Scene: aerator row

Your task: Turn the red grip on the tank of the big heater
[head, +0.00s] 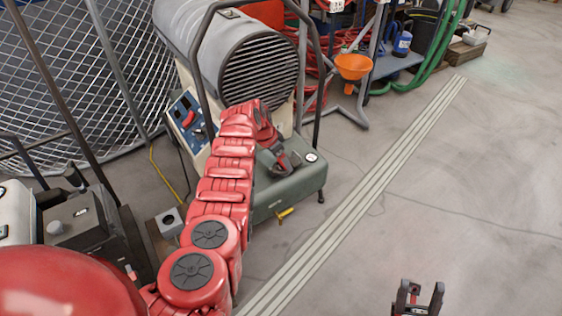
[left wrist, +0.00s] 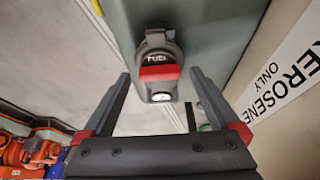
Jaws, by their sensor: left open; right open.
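The big heater (head: 205,35) has a grey barrel with a dark grille above a green tank (head: 262,205). In the left wrist view, the red grip (left wrist: 160,73) crosses a dark round cap marked "FUEL" on the green tank (left wrist: 215,35). My left gripper (left wrist: 160,76) is open, with one finger on each side of the red grip in that view. Gaps show between grip and fingers; I cannot tell the depth. In the head view my red left arm covers part of the heater, and its gripper is hard to make out. My right gripper (head: 419,290) is open and empty at the bottom edge.
A round white gauge (head: 311,157) sits on the tank top. A control panel (head: 186,116) is at the heater's left. A wire mesh fence (head: 75,65) stands behind. An orange funnel (head: 354,67) hangs at a rack. The floor at the right is clear.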

